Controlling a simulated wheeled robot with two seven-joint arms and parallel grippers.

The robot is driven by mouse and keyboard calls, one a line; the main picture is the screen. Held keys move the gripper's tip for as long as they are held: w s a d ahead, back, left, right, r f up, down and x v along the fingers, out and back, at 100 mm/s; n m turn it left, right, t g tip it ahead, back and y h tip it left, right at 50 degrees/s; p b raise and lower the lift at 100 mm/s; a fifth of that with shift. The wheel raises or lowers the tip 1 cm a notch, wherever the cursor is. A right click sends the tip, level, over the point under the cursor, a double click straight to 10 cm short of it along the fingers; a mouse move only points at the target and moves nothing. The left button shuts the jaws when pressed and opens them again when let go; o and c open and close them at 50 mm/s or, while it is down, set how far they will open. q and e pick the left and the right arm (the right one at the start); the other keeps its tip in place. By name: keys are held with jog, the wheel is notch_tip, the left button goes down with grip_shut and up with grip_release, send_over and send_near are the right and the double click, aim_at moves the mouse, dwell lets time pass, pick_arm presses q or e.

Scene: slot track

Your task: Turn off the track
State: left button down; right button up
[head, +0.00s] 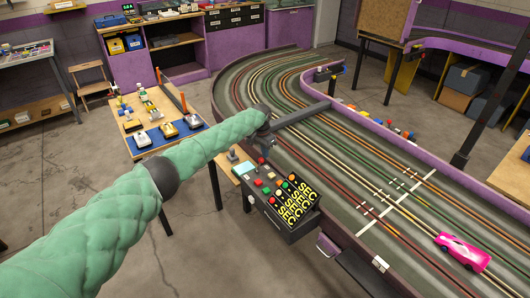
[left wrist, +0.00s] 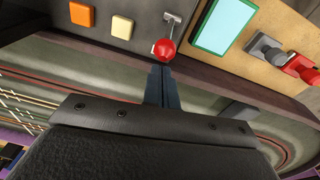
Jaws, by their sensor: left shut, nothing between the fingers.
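The slot track (head: 345,140) winds from the back to the front right, with a pink car (head: 462,251) on it. A dark control box (head: 290,215) with coloured buttons and yellow lettering stands at its near left edge. In the left wrist view a lever with a red ball knob (left wrist: 163,49) sticks out of the panel. My left gripper (left wrist: 162,72) is shut and empty, its fingertips at the red knob; I cannot tell whether they touch it. In the head view my left gripper (head: 268,153) is above the box's back end. My right gripper is not in view.
Beside the knob are an orange button (left wrist: 81,14), a pale yellow button (left wrist: 122,27) and a teal screen (left wrist: 222,26). A small table (head: 140,122) with model cars stands left of the track. Open floor lies at the front.

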pick_arm(q)
jog(key=shift+a, duration=0.15)
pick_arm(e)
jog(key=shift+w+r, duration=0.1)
pick_arm(q)
jog(key=shift+s+r, duration=0.1)
jog(key=shift+r, duration=0.05)
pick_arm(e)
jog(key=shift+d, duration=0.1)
pick_arm(q)
jog(key=shift+s+a+t+h+p, duration=0.2)
jog(key=shift+t+h+p, duration=0.1)
jog(key=shift+h+p, duration=0.1)
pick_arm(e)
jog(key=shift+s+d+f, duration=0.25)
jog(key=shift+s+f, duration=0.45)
